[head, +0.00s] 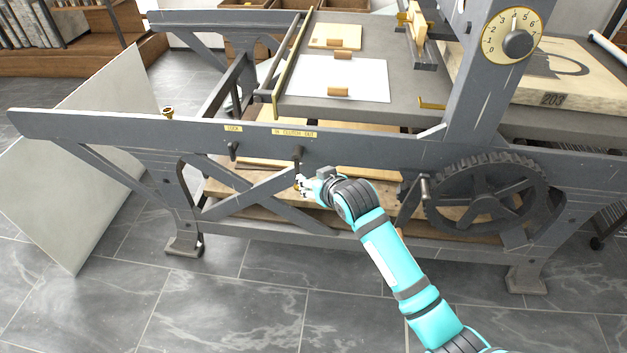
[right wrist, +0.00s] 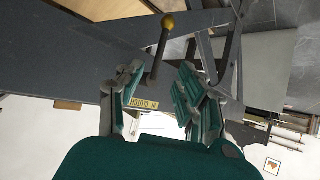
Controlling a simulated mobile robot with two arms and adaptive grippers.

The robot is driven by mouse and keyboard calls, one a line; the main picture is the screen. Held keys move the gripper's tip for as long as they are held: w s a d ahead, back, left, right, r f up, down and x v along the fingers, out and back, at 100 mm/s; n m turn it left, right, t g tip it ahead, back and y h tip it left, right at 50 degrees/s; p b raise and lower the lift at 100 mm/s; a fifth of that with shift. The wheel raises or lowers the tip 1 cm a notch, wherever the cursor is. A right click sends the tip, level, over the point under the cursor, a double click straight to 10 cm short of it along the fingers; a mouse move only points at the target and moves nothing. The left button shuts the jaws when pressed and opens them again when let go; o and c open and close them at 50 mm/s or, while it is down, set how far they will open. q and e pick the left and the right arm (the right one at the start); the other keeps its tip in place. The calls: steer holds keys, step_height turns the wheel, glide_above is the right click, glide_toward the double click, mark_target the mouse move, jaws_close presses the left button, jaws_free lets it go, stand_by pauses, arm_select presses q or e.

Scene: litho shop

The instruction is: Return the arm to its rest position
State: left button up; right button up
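My right arm (head: 390,255), teal with dark joints, reaches from the bottom right to the front rail of a grey press. My right gripper (head: 306,187) is at its end, just below the rail, beside a dark lever (head: 297,153) that hangs from it. In the right wrist view my right gripper (right wrist: 160,78) has its two fingers apart with a gap between them. There the lever (right wrist: 158,50), with a brass ball knob (right wrist: 168,20), stands close to the left fingertip; I cannot tell if they touch. My left gripper is not in view.
The press frame (head: 370,147) spans the view, with a toothed wheel (head: 485,200) and dial (head: 514,35) at right. A pale panel (head: 80,150) leans at left. The front floor (head: 250,310) is clear.

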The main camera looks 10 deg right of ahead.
stand_by(0.3)
steer(key=s+d+f+g+h+p, duration=0.1)
steer(key=s+d+f+g+p, duration=0.25)
steer(key=s+f, duration=0.8)
steer(key=s+d+f+g+h+p, duration=0.15)
steer(key=s+d+f+p, duration=0.5)
steer(key=f, duration=0.85)
arm_select(q)
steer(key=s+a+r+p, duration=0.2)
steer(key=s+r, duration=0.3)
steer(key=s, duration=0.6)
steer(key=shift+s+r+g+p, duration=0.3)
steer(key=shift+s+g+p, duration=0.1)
steer(key=shift+p, duration=0.45)
arm_select(e)
steer(key=s+d+f+g, duration=0.1)
steer(key=s+f, duration=0.2)
steer(key=s, duration=0.9)
steer(key=s+f+g, duration=0.2)
steer(key=s+f, duration=0.1)
steer(key=s, duration=0.9)
steer(key=s+d+f+g, duration=0.1)
steer(key=s+f, duration=0.2)
steer(key=s, duration=0.9)
steer(key=shift+s+d+f+m+g, duration=0.2)
steer(key=shift+s+d+m+g, duration=0.15)
steer(key=shift+m+g, duration=0.05)
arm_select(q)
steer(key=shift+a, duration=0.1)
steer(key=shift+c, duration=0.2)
